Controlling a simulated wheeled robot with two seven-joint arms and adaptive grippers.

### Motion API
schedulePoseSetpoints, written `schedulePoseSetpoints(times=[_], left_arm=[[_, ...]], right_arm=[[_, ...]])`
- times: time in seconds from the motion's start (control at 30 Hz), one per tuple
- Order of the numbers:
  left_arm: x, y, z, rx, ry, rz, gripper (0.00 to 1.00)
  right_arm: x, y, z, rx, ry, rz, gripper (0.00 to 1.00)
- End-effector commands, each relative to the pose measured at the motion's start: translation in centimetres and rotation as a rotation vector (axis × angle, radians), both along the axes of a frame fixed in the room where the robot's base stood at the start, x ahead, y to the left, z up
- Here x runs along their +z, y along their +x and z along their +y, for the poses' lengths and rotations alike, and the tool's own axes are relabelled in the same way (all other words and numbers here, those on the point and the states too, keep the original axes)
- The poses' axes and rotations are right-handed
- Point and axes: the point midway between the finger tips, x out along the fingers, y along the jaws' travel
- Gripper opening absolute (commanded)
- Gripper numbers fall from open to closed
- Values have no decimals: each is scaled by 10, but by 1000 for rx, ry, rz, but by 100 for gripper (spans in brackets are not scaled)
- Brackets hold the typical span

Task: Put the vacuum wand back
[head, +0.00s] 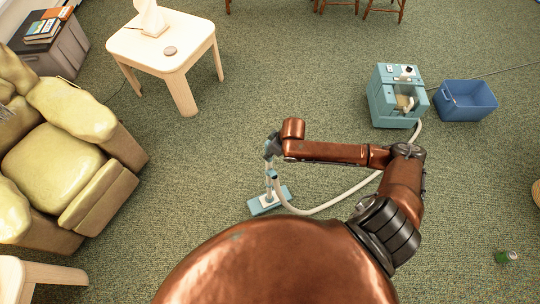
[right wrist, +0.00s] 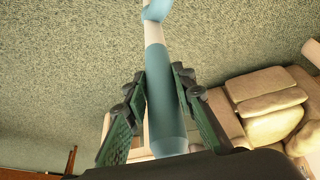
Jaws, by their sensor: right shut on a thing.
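The vacuum wand (head: 269,181) stands roughly upright on the carpet, with its flat blue floor head (head: 256,208) at the bottom. My right gripper (head: 271,147) is at the wand's top. In the right wrist view my right gripper (right wrist: 163,105) is shut around the blue handle of the wand (right wrist: 162,90), one finger on each side. A pale hose (head: 330,205) curves from the wand to the blue-green vacuum body (head: 383,103) at the back right. The vacuum body has an open recess in its front. My left gripper is not in view.
A blue bin (head: 467,117) stands to the right of the vacuum body. A pale wooden table (head: 185,50) is at the back left and a yellow sofa (head: 65,160) at the left. A green can (head: 506,257) lies at the lower right. Carpet between wand and vacuum is open except for the hose.

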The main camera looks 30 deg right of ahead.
Motion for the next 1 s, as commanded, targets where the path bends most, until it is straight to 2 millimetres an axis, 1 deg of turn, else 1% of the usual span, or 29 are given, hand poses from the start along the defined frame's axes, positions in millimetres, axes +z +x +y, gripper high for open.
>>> schedulePoseSetpoints(times=[0.03,0.1,0.2,0.53,0.57,0.8,1.0], left_arm=[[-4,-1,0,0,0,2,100],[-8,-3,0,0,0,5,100],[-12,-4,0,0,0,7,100],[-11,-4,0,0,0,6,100],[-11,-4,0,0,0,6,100],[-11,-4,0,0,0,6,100],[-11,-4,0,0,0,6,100]], right_arm=[[-7,3,-1,-1,-1,-3,0],[-18,2,-1,1,0,-2,0],[-29,2,-1,0,-1,-3,0],[-30,3,-1,1,-1,-6,0],[-32,1,-1,0,-2,0,26],[-32,1,-1,1,-1,-1,41],[-32,1,-1,0,-2,-1,41]])
